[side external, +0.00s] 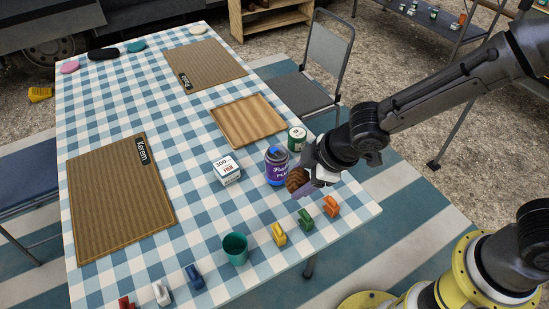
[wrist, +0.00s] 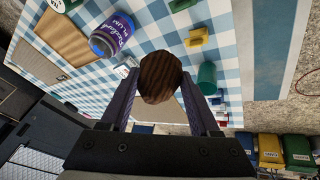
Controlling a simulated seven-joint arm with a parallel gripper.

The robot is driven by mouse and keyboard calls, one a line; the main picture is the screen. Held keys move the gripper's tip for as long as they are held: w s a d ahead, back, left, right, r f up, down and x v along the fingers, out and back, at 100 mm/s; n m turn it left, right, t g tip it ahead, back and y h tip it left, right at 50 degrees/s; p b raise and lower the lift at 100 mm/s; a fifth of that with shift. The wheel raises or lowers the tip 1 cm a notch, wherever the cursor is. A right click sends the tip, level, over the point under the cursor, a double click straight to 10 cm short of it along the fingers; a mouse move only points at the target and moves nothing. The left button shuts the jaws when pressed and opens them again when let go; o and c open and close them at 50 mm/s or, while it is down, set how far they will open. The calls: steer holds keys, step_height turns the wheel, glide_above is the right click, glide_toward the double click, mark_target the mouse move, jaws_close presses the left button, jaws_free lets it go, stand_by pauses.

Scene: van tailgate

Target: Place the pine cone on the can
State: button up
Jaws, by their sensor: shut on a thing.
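The brown pine cone (side external: 297,181) is between the fingers of my gripper (side external: 308,184), which is shut on it; it also shows in the wrist view (wrist: 160,77). In the side view it overlaps the lower right edge of a purple plum jar (side external: 277,168); its height above the table is hard to tell. A green can with a pale top (side external: 297,138) stands behind the jar, near the wooden board. Its top partly shows at the upper left edge of the wrist view (wrist: 58,4). My gripper is apart from the can, nearer the front.
A white box (side external: 227,170) stands left of the jar, which shows in the wrist view (wrist: 112,36). A wooden board (side external: 248,119) lies behind. A teal cup (side external: 235,248) and several coloured clips, including a yellow one (side external: 279,234), line the front edge.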

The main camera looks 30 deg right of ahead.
steer(key=w+d+r+m+h, duration=0.1)
steer(key=w+d+r+m, duration=0.15)
steer(key=d+r, duration=0.6)
glide_toward(272, 149)
steer(key=shift+w+a+f+m, duration=0.1)
steer(key=shift+w+f+m, duration=0.15)
steer(key=shift+w, duration=0.4)
steer(key=shift+w+a+f, duration=0.1)
steer(key=shift+w+f, duration=0.1)
steer(key=shift+f, duration=0.05)
steer(key=shift+w+f, duration=0.15)
steer(key=shift+f, duration=1.5)
steer(key=shift+f, duration=0.2)
steer(key=o, duration=1.3)
steer(key=shift+r, duration=0.1)
